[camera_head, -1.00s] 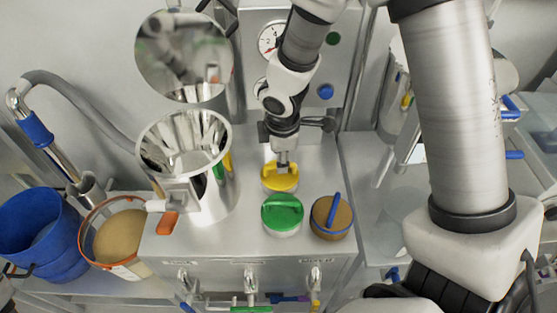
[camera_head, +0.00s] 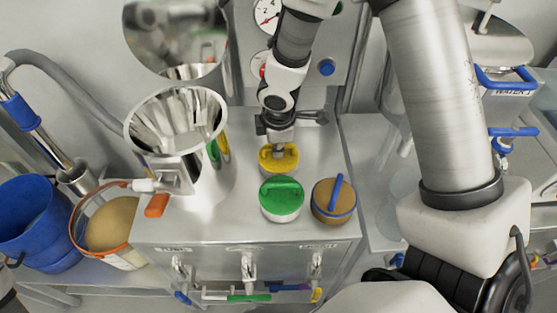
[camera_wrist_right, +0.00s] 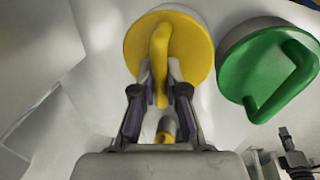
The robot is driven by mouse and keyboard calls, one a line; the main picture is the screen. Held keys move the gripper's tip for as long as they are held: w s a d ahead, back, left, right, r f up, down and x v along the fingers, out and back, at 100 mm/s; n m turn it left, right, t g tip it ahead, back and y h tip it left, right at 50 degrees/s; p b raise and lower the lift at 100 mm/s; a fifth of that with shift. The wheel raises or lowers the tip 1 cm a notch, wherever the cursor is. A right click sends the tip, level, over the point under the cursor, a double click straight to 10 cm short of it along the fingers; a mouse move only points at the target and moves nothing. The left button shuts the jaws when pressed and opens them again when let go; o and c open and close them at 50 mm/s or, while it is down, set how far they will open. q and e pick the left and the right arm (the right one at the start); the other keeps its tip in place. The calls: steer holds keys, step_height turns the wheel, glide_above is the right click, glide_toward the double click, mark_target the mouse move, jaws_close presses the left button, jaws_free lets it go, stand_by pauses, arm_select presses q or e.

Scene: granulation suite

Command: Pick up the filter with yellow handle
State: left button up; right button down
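The filter with the yellow handle (camera_head: 292,160) stands on the steel bench top, behind the green-handled one, its round yellow top facing up. My right gripper (camera_head: 279,150) comes down on it from above. In the right wrist view, the gripper's fingers (camera_wrist_right: 161,82) are on both sides of the raised handle of the yellow filter (camera_wrist_right: 140,45), close against it, and look shut on it. I cannot tell whether the filter is clear of the bench. My left gripper is not in view.
A green-handled filter (camera_head: 282,205) stands just in front, and a brown one with a blue handle (camera_head: 333,206) to its right. A tall steel vessel (camera_head: 178,125) stands to the left. A blue bucket (camera_head: 35,225) and an orange-rimmed bucket (camera_head: 110,225) are at far left.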

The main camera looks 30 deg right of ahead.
stand_by(0.3)
steer(key=shift+r+p, duration=0.3)
steer(key=shift+r, duration=0.05)
step_height(320, 180, up, 9)
steer(key=p, duration=0.5)
steer(key=shift+r, duration=0.15)
